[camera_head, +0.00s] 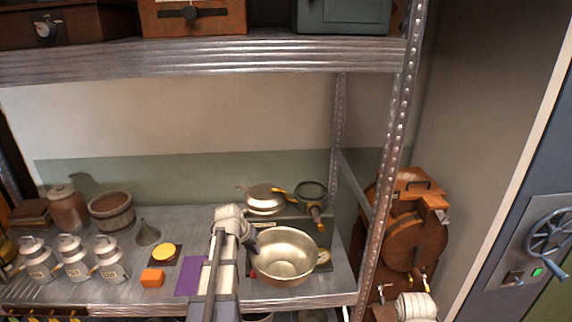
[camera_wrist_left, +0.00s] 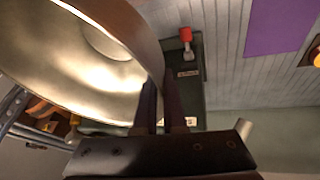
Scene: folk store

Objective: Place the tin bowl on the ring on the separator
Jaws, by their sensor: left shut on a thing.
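The tin bowl (camera_head: 286,256) is a wide, shiny metal bowl, upright with its open mouth up, at the right end of the lower shelf. My left gripper (camera_head: 252,247) is at its left rim. In the left wrist view my left gripper (camera_wrist_left: 160,105) is shut on the wall of the tin bowl (camera_wrist_left: 75,65). A dark green device (camera_head: 326,265), partly hidden by the bowl, lies behind and below it; it may be the separator. A small dark ring-shaped part (camera_head: 311,188) with an orange handle is behind the bowl. I cannot tell whether the bowl touches the device.
A metal pan (camera_head: 266,197) is behind the bowl. A shelf post (camera_head: 385,190) is right of the bowl, with a wooden machine (camera_head: 414,240) beyond. The upper shelf (camera_head: 200,62) hangs above.

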